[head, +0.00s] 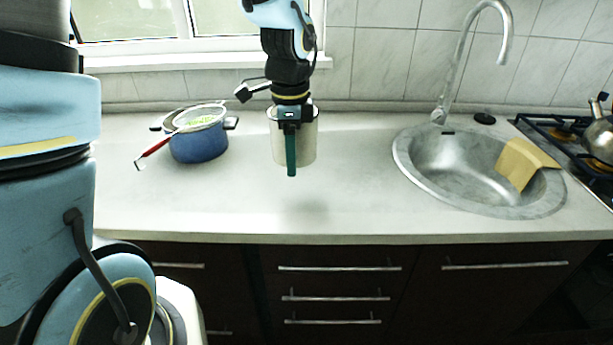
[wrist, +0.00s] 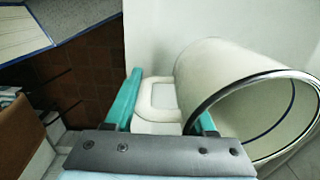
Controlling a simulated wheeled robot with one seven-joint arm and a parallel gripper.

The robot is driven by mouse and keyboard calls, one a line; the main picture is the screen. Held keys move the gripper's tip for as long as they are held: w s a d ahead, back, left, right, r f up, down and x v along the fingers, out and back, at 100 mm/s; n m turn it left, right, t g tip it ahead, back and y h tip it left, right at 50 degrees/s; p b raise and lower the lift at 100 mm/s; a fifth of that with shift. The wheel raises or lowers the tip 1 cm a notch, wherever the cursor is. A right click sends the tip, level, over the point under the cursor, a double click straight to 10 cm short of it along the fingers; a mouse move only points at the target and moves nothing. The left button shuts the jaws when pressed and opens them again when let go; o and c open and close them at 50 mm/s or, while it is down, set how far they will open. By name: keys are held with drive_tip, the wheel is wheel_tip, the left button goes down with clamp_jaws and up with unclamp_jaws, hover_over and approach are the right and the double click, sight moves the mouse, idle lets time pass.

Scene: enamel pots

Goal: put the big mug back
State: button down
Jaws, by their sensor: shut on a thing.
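The big mug (head: 308,140) is cream-white with a dark rim. It hangs in my gripper (head: 291,165) above the counter, between the blue pot and the sink, and a soft shadow lies on the counter below and in front of it. In the wrist view the mug (wrist: 215,75) shows its open mouth and dark rim at the right. The gripper's teal fingers (wrist: 160,105) are shut on the mug's white handle (wrist: 158,98). The mug's inside looks empty where I can see it.
A blue pot (head: 198,142) with a strainer (head: 200,117) and a red-handled utensil (head: 155,149) stands at left. A round steel sink (head: 450,165) with a yellow cloth (head: 524,160) is at right. A kettle (head: 600,138) stands on the hob (head: 560,132). The counter's middle front is clear.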

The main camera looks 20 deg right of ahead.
drive_tip(key=shift+d+f, duration=0.25)
drive_tip(key=shift+f, duration=0.05)
wheel_tip(320, 180, down, 9)
drive_tip(key=shift+w+f+p, duration=0.1)
drive_tip(key=shift+p, duration=0.85)
drive_tip(key=shift+f, duration=0.15)
drive_tip(key=shift+c, duration=1.2)
unclamp_jaws()
wheel_tip(320, 180, up, 12)
drive_tip(key=shift+r+b, duration=0.2)
drive_tip(key=shift+b, duration=1.05)
drive_tip(key=w+a+f+n+t, duration=0.1)
drive_tip(key=w+a+n, duration=0.1)
drive_tip(key=a+n, duration=2)
drive_tip(key=a, duration=0.5)
drive_tip(key=shift+f+t, duration=0.3)
drive_tip(key=shift+f, duration=0.05)
drive_tip(key=shift+w, duration=0.1)
